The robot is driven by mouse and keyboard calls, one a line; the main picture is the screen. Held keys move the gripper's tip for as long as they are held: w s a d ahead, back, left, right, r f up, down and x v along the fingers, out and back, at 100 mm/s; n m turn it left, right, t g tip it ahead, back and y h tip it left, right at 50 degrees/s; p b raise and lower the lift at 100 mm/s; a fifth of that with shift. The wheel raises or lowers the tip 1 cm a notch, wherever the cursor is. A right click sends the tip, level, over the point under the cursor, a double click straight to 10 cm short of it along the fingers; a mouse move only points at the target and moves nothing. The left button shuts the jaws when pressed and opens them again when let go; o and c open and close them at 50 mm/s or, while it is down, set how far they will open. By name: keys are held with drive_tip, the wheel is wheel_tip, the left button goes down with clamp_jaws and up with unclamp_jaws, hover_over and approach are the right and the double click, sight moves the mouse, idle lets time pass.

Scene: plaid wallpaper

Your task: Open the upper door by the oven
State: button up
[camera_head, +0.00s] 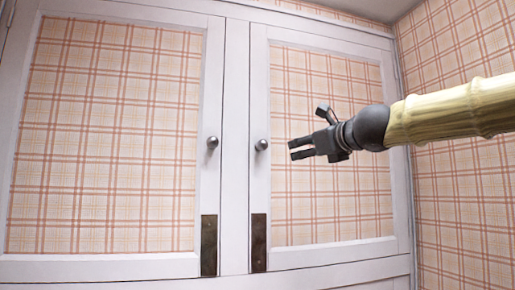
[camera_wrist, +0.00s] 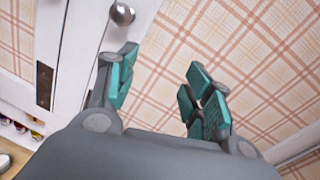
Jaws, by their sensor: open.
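Two white-framed cupboard doors with plaid panels stand side by side: a left door (camera_head: 110,130) and a right door (camera_head: 335,190). Both look shut. Each has a round metal knob by the middle seam: the left knob (camera_head: 212,142) and the right knob (camera_head: 262,145). My gripper (camera_head: 291,150) is open and empty, in front of the right door's panel and just right of the right knob in the head view. In the wrist view a knob (camera_wrist: 122,13) shows at the top, beyond the left finger of my gripper (camera_wrist: 160,75). The fingers appear apart from it. No oven is recognisable.
Dark metal plates sit low on the door frames, one on the left (camera_head: 209,245) and one on the right (camera_head: 258,242). A plaid wall (camera_head: 460,190) stands close on the right. Small items (camera_wrist: 20,128) and a roundish metallic thing (camera_wrist: 4,160) show at the wrist view's lower left.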

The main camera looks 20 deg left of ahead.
drive_tip(key=y, duration=0.1)
approach(265, 143)
drive_tip(key=shift+g, duration=0.4)
drive_tip(key=p+x, duration=0.2)
drive_tip(key=x, duration=0.9)
drive_tip(key=shift+w+d+r, duration=0.1)
drive_tip(key=shift+w+r, duration=0.05)
drive_tip(key=shift+w+a, duration=0.1)
drive_tip(key=shift+a, duration=0.15)
drive_tip(key=shift+d, duration=0.1)
clamp_jaws()
